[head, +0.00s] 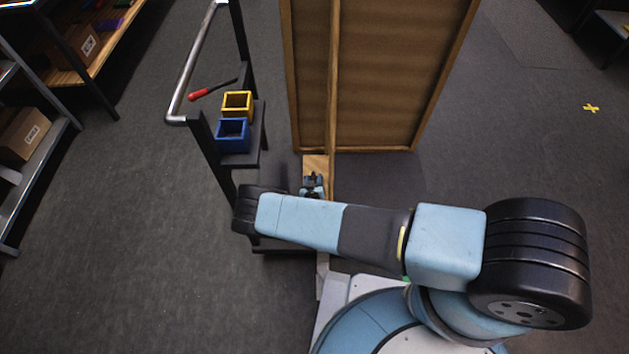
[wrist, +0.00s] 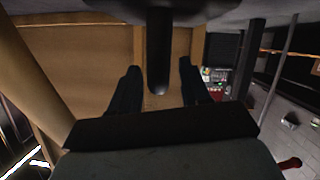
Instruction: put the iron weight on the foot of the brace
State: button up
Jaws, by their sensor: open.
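The wooden brace (head: 333,75) runs up along the tall brown panel. Its pale foot (head: 316,163) shows at floor level, just beyond my gripper (head: 312,181), and my arm hides what lies nearer. In the wrist view my gripper (wrist: 158,72) is open, with one dark finger on each side. A dark rounded post that widens at the picture's top, apparently the iron weight (wrist: 159,45), stands between the fingers, with gaps on both sides. What it rests on is hidden. I cannot pick the weight out clearly in the head view.
The brown framed panel (head: 390,70) stands close beyond my gripper. A dark cart (head: 257,140) on the left carries a blue bin (head: 232,135), a yellow bin (head: 237,103) and a red-handled tool (head: 205,92). Shelves line the far left.

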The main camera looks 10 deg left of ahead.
jog(key=v, duration=1.2)
